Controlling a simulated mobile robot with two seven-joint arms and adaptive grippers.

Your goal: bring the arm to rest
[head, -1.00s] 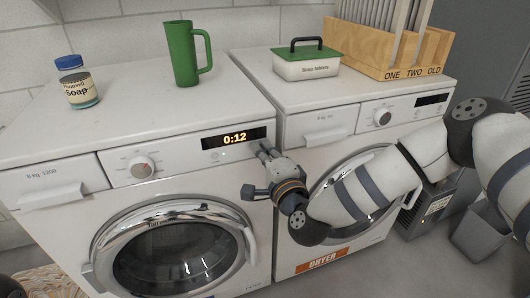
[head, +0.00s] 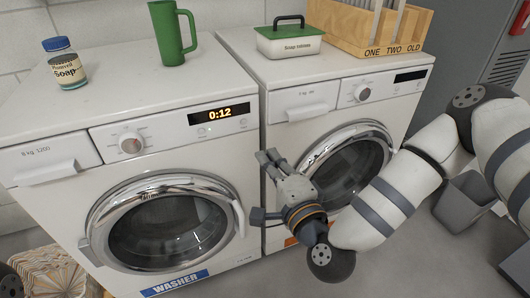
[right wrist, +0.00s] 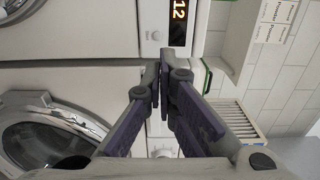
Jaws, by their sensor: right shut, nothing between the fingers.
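My right gripper (head: 268,158) is shut and empty in the head view, in front of the gap between the washer (head: 75,215) and the dryer (head: 278,88). Its fingers show closed together in the right wrist view (right wrist: 163,65). The right arm (head: 385,200) comes in from the right side and crosses in front of the dryer's round door. My left gripper is not in view; only a small dark part of me shows at the bottom left corner. The washer's display (head: 220,114) reads 0:12, and its door is closed.
On the washer top stand a soap jar (head: 66,68) and a green pitcher (head: 168,35). On the dryer top are a green-lidded soap tablets box (head: 290,45) and a wooden sorter (head: 345,35). A grey bin (head: 465,200) stands on the floor at right. A patterned basket (head: 50,275) is at bottom left.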

